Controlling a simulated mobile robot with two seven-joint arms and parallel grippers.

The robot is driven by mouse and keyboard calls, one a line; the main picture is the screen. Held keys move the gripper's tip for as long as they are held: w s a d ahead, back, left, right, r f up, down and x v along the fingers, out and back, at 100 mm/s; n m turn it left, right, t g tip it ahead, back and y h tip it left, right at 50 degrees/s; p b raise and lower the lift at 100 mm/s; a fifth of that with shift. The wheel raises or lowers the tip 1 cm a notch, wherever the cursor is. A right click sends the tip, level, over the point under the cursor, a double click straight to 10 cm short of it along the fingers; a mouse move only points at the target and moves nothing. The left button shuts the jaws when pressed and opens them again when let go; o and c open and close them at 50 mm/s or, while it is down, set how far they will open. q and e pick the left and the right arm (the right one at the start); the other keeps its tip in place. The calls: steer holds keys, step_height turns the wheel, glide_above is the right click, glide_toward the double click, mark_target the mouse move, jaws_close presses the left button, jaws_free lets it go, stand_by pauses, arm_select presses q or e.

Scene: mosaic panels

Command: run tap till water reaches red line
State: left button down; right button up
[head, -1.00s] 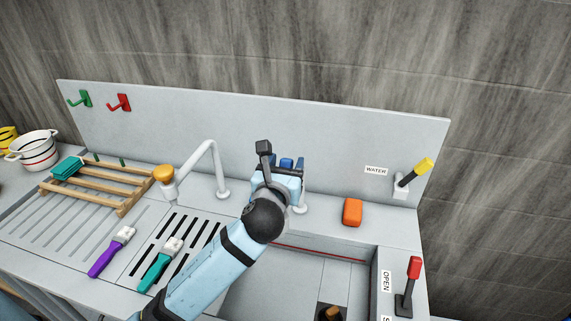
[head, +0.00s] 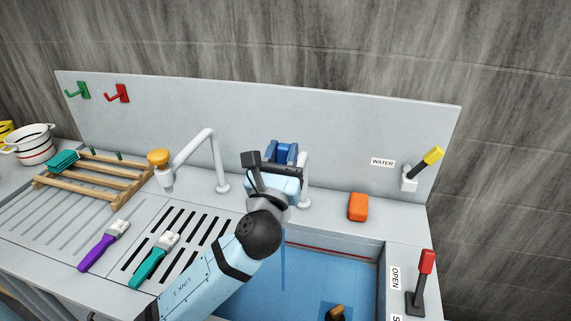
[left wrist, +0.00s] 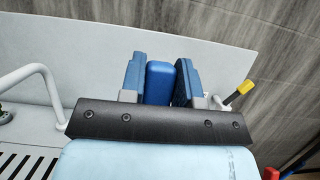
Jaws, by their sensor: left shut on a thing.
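My left gripper (head: 283,155) is shut on a blue tap handle, which shows between the blue fingers in the left wrist view (left wrist: 160,82). The white tap spout (head: 304,178) is partly hidden behind my arm. A thin stream of water (head: 283,265) falls into the sink. Blue water (head: 310,275) covers the sink floor. The red line (head: 345,252) runs along the sink's far wall, and the water surface lies below it. My arm hides the left part of the sink. My right gripper is not in view.
A yellow lever (head: 432,157) beside a WATER label stands at the right, with a red lever (head: 427,262) by an OPEN label. An orange block (head: 358,207) sits on the ledge. A second tap (head: 200,148), two brushes and a wooden rack (head: 95,180) are left.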

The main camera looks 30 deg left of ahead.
arm_select(q)
steer(key=shift+s, duration=0.1)
steer(key=c, duration=0.8)
jaws_free()
steer(key=shift+c, duration=0.2)
steer(key=shift+s+d+f, duration=0.15)
steer(key=shift+s+f, duration=0.15)
steer(key=shift+s, duration=0.1)
steer(key=b+v, duration=0.3)
steer(key=v, duration=0.9)
steer(key=shift+s+b, duration=0.35)
steer(key=shift+f, duration=0.15)
